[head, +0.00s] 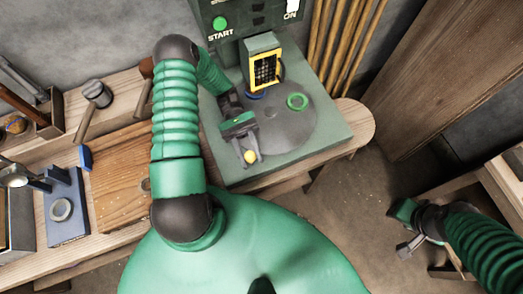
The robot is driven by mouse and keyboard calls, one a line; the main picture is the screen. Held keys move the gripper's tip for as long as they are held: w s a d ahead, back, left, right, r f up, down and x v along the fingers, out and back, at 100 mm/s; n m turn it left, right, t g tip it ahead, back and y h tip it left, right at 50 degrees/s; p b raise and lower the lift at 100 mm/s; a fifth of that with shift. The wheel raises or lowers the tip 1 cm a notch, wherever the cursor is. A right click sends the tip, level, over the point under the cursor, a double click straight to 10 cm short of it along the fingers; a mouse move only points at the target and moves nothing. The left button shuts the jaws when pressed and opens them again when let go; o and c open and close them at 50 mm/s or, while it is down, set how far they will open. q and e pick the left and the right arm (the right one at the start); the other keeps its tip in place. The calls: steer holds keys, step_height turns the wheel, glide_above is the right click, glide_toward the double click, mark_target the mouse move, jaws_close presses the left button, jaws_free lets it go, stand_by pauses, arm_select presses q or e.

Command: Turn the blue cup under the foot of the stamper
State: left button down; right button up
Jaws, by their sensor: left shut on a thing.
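The stamper (262,48) is a green machine with a yellow-framed dark grille (265,69) at its front. A round grey turntable (285,128) lies below it. A blue rim (255,96), likely the blue cup, shows at the lower left edge of the grille; most of it is hidden. A green ring-shaped cup (297,101) sits on the turntable to the right. My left gripper (249,156) is shut on a small round yellow thing (251,156) at the turntable's front left edge. My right gripper (405,232) is far right, away from the stamper; its jaws are unclear.
A green START button (220,23) is on the machine's panel. To the left, a bench holds a wooden board (120,185), a mallet (96,95) and a blue stand with a ring (62,210). Wooden poles (345,35) lean behind the stamper. Open floor (350,205) lies right of the bench.

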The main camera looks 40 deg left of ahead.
arm_select(q)
steer(key=shift+s+a+m+g+y+b, duration=0.2)
steer(key=shift+a+m+g+y, duration=0.3)
steer(key=shift+a, duration=0.25)
steer(key=shift+s+a+m+g+y+b, duration=0.1)
steer(key=shift+a+m+g+y+b, duration=0.1)
steer(key=shift+a+m+g+y, duration=0.35)
steer(key=shift+a+r, duration=0.1)
steer(key=shift+a, duration=0.2)
steer(key=shift+g, duration=0.25)
steer(key=c, duration=1.3)
jaws_free()
steer(key=shift+o, duration=1.2)
steer(key=shift+a, duration=0.1)
steer(key=shift+s+a, duration=0.1)
